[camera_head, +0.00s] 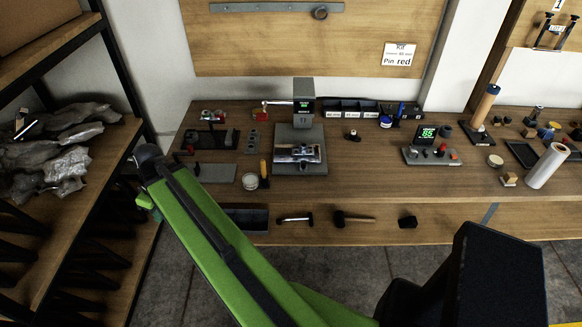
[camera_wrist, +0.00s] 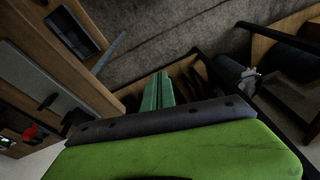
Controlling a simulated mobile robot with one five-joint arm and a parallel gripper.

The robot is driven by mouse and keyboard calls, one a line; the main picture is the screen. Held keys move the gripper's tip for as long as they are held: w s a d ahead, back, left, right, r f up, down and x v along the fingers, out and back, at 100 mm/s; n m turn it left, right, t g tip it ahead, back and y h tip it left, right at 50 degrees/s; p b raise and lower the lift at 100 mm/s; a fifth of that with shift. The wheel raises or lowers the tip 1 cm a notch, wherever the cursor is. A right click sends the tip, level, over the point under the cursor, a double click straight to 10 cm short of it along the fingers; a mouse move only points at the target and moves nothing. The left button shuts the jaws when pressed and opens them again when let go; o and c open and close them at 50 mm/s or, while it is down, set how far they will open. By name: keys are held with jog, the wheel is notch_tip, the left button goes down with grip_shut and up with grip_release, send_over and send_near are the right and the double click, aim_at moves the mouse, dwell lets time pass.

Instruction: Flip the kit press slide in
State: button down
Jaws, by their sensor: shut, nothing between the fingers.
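The kit press stands at the middle of the workbench, with a grey upright head (camera_head: 304,97) over a grey base (camera_head: 310,133). A shiny metal block, which looks like its slide (camera_head: 299,154), sits at the front of the base, out from under the head. My green arm reaches up and left across the head view, with its elbow left of the bench. In the wrist view my gripper (camera_wrist: 158,92) is shut and empty, pointing toward the floor and shelf. It is well apart from the press.
A shelf rack (camera_head: 85,250) with crumpled grey bags (camera_head: 60,150) stands close on the left. The bench (camera_head: 380,180) carries small tools, a device reading 85 (camera_head: 427,133) and a white roll (camera_head: 547,166). An open tray (camera_head: 246,219) and hammers lie on the lower ledge.

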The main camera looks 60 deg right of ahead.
aim_at(264, 165)
jog(key=s+d+n+t+h+b, duration=0.1)
jog(key=s+d, duration=0.4)
jog(key=d, duration=0.7)
jog(key=s+d+n+t+h+b, duration=0.1)
jog(key=s+d+t, duration=0.1)
jog(key=s+d, duration=0.4)
jog(key=s+d+f+n+t+h+b, duration=0.1)
jog(key=s+d, duration=0.5)
jog(key=d, duration=1.1)
jog(key=shift+s+d+n+t+b, duration=0.2)
jog(key=shift+d+n+t+b, duration=0.2)
jog(key=shift+t+b, duration=0.2)
jog(key=s+d+m, duration=0.1)
jog(key=s+d, duration=0.2)
jog(key=s, duration=0.2)
jog(key=s+d+m+h+b, duration=0.1)
jog(key=s+d, duration=0.2)
jog(key=s, duration=0.3)
jog(key=shift+s+d+f, duration=0.15)
jog(key=shift+d+f, duration=0.05)
jog(key=shift+f, duration=0.2)
